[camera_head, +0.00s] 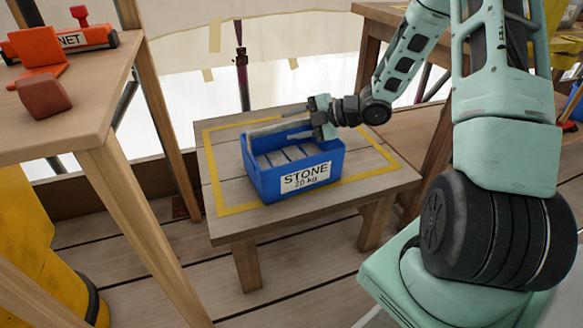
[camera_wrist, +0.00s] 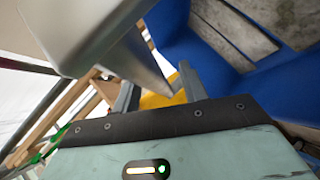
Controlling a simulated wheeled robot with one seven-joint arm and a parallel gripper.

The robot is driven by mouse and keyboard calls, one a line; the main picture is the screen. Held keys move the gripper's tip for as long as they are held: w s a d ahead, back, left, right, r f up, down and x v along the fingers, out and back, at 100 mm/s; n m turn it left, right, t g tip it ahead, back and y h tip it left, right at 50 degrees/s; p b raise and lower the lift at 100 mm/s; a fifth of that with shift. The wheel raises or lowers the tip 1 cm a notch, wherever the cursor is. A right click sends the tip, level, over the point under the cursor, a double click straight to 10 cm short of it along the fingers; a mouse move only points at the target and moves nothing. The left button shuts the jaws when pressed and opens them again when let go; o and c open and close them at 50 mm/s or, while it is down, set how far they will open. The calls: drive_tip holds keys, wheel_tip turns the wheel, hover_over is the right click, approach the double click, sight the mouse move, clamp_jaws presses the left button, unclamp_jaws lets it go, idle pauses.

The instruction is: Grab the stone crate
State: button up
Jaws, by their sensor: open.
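The blue stone crate (camera_head: 263,180) stands upright on a low wooden table (camera_head: 228,224), inside a yellow outline. Its white label reads STONE 20 kg, and grey blocks lie inside. A pale grey handle bar (camera_head: 272,128) runs above its open top. My gripper (camera_head: 314,115) is open at the right part of this bar, over the crate's back right. In the wrist view, the bar (camera_wrist: 88,30) looms close at upper left, and the crate's blue wall (camera_wrist: 195,45) fills the right. The jaws (camera_wrist: 160,88) are apart near the bar; I cannot tell whether it lies between them.
Another wooden table (camera_head: 375,14) is at back right. Planked floor lies open in front.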

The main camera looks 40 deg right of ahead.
clamp_jaws()
drive_tip(key=shift+r, duration=0.1)
idle(1.2)
